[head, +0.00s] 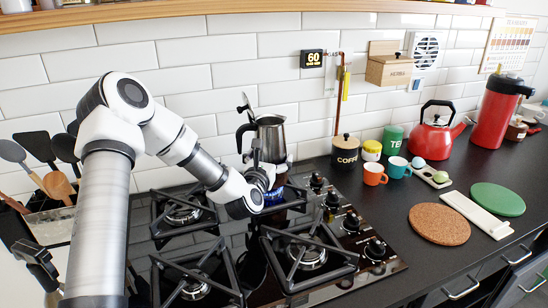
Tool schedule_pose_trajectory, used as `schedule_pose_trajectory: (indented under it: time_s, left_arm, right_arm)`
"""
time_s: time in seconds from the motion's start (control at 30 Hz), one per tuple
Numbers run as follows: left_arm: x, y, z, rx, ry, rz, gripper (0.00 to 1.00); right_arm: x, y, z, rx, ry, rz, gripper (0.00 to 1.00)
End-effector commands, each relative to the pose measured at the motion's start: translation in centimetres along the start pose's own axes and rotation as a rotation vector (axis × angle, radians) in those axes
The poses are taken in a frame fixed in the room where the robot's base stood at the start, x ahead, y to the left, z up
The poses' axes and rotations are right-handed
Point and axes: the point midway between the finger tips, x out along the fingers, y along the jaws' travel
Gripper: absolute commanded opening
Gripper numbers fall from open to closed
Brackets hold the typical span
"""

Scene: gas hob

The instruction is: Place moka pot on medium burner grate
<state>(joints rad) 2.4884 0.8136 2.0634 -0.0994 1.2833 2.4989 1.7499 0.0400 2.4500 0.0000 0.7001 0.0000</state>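The moka pot (271,136) is silver with a black handle on its left, and its lid stands raised. It is roughly upright above the back right burner grate (294,203), where a blue flame (274,195) shows. My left gripper (257,157) is at the pot's near side and appears shut on it. The fingertips are partly hidden, and the wrist covers part of the grate. The pot's base looks higher than the grate. Other grates on the hob are the back left one (163,222), the front left one (160,268) and the large front right one (341,265). My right gripper is not in view.
Knobs (353,225) line the hob's right side. A coffee canister (345,154), orange mug (374,177), teal mug (398,169) and red kettle (433,140) stand to the right. A cork mat (439,224) lies nearer. Utensils (57,184) stand at left. Several grates are empty.

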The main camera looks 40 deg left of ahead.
Motion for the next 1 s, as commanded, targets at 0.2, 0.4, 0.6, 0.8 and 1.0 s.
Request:
schedule_pose_trajectory:
  time_s: [0.2, 0.4, 0.6, 0.8, 1.0]
  left_arm:
    - [-0.6, 0.0, 0.2, -0.003, 0.001, 0.000, 1.00]
    - [-5.4, -0.1, 0.2, -0.007, 0.001, -0.001, 1.00]
    - [-10.2, -0.1, 0.2, -0.005, 0.002, 0.000, 1.00]
    - [-12.0, -0.2, 0.2, 0.000, 0.000, 0.001, 1.00]
    - [-12.0, -0.2, 0.2, 0.001, 0.000, 0.001, 1.00]
  right_arm:
    - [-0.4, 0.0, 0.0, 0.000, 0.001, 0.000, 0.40]
    - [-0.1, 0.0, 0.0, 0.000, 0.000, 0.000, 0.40]
    - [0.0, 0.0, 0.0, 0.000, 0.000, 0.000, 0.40]
    - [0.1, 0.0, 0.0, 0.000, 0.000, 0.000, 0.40]
    - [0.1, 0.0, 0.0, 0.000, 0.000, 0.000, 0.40]
